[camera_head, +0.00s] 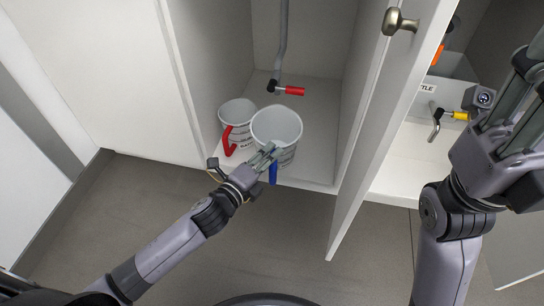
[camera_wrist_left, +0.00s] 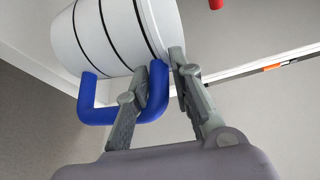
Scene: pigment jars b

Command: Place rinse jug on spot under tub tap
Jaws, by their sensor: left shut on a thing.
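My left gripper (camera_head: 269,155) is shut on the blue handle (camera_head: 273,172) of a white jug (camera_head: 277,124) at the front of the open cupboard. In the left wrist view the white jug (camera_wrist_left: 103,35) shows black bands, and the fingers (camera_wrist_left: 162,75) close around its blue handle (camera_wrist_left: 100,112). A second white jug (camera_head: 238,112) with a red handle stands just left of it. I cannot read which is the rinse jug. A yellow-handled tap (camera_head: 453,115) is in the right bay. My right gripper (camera_head: 515,90) is raised at the right; its jaw state is unclear.
A red-handled tap (camera_head: 287,90) on a grey pipe hangs behind the jugs. An open cupboard door (camera_head: 385,110) stands between the left compartment and the right bay. The right bay has a bare white shelf (camera_head: 405,155) and a partly hidden tub (camera_head: 455,66). The floor in front is clear.

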